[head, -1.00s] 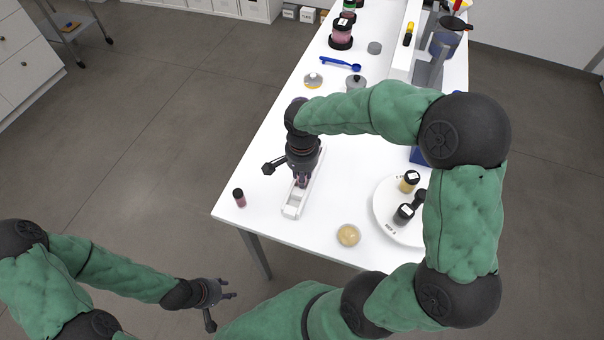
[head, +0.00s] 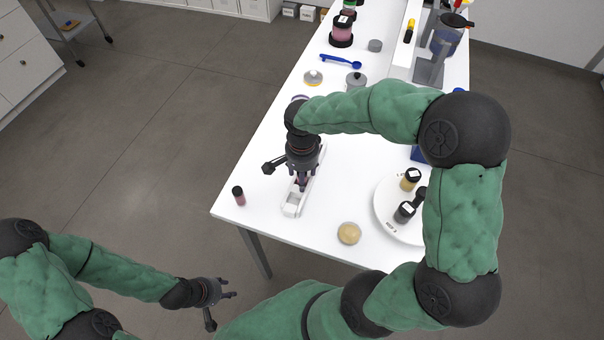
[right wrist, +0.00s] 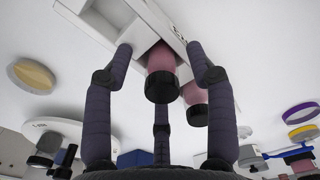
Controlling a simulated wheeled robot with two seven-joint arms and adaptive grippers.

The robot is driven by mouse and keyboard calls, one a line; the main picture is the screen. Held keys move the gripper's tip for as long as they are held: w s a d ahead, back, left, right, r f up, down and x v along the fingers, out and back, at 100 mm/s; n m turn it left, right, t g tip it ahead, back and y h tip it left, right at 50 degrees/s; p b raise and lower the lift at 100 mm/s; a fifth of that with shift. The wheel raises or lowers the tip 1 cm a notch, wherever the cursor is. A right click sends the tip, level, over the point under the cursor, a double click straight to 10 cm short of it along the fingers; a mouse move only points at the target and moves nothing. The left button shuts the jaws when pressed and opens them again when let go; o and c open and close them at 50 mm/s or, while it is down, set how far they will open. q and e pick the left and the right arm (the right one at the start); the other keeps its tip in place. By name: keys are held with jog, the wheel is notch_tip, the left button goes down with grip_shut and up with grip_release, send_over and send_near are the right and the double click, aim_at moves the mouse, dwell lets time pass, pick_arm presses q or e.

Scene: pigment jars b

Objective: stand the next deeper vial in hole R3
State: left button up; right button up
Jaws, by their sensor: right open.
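The white rack (head: 291,208) lies lengthwise near the table's front left edge. My right gripper (head: 302,186) is above it, pointing down. In the right wrist view a pink vial with a black cap (right wrist: 162,84) stands in the rack (right wrist: 132,24) between my open right fingers (right wrist: 158,58), apart from them. A second pink, black-capped vial (right wrist: 195,103) stands beside it, partly behind a finger. The hole labels cannot be read. Another dark pink vial with a black cap (head: 239,197) stands on the table left of the rack. My left gripper (head: 229,289) is empty, fingers spread, away from the table.
A dish of yellowish powder (head: 348,233) lies right of the rack. Farther back are a blue scoop (head: 341,62) and a pink jar (head: 342,33). The table left of the rack is mostly clear.

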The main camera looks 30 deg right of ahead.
notch_tip(320, 180, up, 12)
dwell(0.5)
dwell(0.4)
